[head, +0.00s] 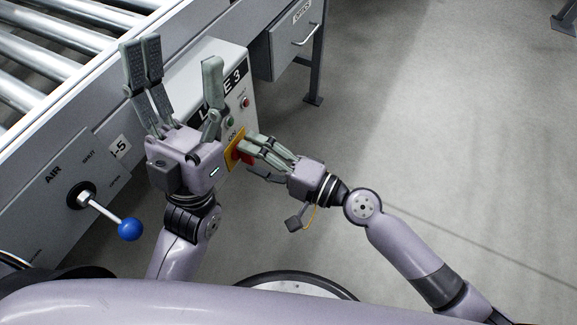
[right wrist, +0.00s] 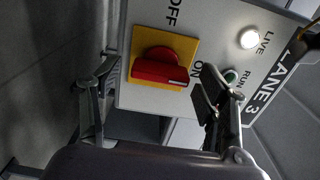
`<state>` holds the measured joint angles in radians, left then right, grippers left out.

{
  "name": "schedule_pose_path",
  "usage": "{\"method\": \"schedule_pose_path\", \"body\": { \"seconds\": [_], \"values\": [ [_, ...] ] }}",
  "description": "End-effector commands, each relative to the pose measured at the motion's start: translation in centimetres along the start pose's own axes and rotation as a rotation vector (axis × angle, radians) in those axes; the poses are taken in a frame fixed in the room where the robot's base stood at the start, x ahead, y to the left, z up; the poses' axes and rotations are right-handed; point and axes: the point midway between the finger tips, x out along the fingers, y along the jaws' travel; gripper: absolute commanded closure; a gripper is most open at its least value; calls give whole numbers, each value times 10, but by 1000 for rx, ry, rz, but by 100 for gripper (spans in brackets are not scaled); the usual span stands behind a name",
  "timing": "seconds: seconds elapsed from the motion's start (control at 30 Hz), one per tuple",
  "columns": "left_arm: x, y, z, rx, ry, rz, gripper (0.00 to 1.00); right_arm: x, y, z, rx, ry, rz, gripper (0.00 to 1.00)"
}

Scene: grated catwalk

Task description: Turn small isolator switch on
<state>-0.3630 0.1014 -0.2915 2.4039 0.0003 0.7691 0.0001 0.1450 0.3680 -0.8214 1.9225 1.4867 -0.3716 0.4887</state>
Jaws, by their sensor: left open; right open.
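The isolator switch is a red rotary knob (right wrist: 160,70) on a yellow plate (right wrist: 180,45), on the white LANE 3 box (head: 240,82). In the right wrist view, OFF is at the plate's top and ON at its right. The white-marked end of the handle points right, roughly toward ON. My right gripper (right wrist: 157,75) is open, with one finger on each side of the knob; I cannot tell whether either touches it. In the head view, the right gripper (head: 251,154) partly hides the switch. My left gripper (head: 178,62) is open and empty in front of the box.
A green RUN button (right wrist: 231,76) and a lit white LIVE lamp (right wrist: 249,39) sit beside the switch. A roller conveyor (head: 50,50) runs along the left. An AIR valve lever with a blue ball (head: 130,229) juts out. A drawer unit (head: 290,40) stands behind. Floor at right is clear.

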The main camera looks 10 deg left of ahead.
Motion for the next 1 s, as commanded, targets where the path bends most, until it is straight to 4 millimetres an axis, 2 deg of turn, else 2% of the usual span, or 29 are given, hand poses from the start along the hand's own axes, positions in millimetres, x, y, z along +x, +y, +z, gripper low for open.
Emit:
{"method": "schedule_pose_path", "body": {
  "seconds": [0.17,0.5,0.7,1.0],
  "values": [
    [0,0,0,1,1,0,37,-28,1,0,1,0,4,32],
    [0,0,0,1,2,0,37,-96,1,0,3,2,3,32],
    [0,0,0,1,2,0,37,-114,0,0,1,1,0,32],
    [0,0,0,2,2,0,37,-116,0,0,0,0,-1,32]
  ]
}}
